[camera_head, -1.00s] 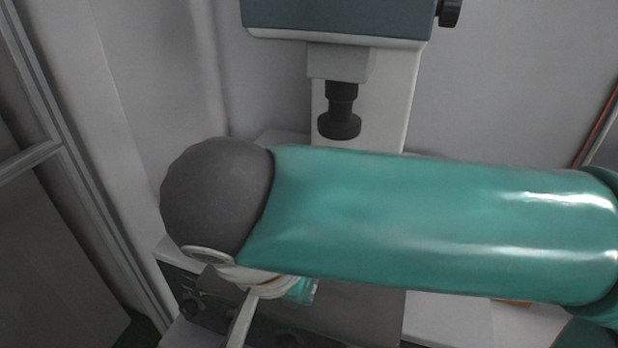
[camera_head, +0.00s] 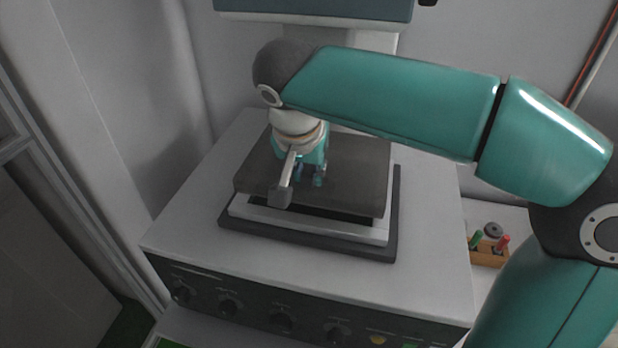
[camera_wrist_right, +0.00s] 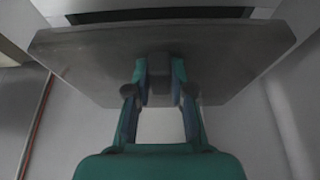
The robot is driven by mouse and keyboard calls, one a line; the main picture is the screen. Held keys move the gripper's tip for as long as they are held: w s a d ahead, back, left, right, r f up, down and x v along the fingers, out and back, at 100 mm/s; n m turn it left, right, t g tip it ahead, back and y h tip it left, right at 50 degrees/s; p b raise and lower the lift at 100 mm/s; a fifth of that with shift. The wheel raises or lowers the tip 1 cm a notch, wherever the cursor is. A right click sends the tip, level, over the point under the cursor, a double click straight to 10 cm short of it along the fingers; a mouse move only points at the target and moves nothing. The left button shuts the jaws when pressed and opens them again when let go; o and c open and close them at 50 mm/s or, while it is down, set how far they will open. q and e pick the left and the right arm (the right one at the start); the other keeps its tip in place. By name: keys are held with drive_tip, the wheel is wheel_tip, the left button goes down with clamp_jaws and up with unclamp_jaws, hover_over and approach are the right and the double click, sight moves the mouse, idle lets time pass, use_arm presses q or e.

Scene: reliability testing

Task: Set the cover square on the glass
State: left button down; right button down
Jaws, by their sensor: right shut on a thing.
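The cover is a dark grey square plate (camera_head: 352,178), seen in the middle of the head view and from close up in the right wrist view (camera_wrist_right: 90,55). My right gripper (camera_head: 309,176) is over the plate's left half. In the right wrist view its green fingers (camera_wrist_right: 160,82) are shut on a small dark grip on the plate. Beneath is a pale frame (camera_head: 300,226) on a dark base. A dark strip shows between the plate's front edge and the frame. The glass is hidden or cannot be told apart. My left gripper is not in view.
The frame stands on a pale-topped box (camera_head: 190,225) with several knobs along its dark front. A teal machine head (camera_head: 315,8) hangs behind and above. A small wooden rack (camera_head: 489,255) with coloured items is at right. A wall closes the left side.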

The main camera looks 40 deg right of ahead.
drive_tip(key=shift+w+d, duration=0.15)
drive_tip(key=shift+d, duration=0.05)
wheel_tip(320, 180, down, 4)
drive_tip(key=b, duration=0.3)
drive_tip(key=shift+r, duration=0.25)
drive_tip(key=c, duration=1)
unclamp_jaws()
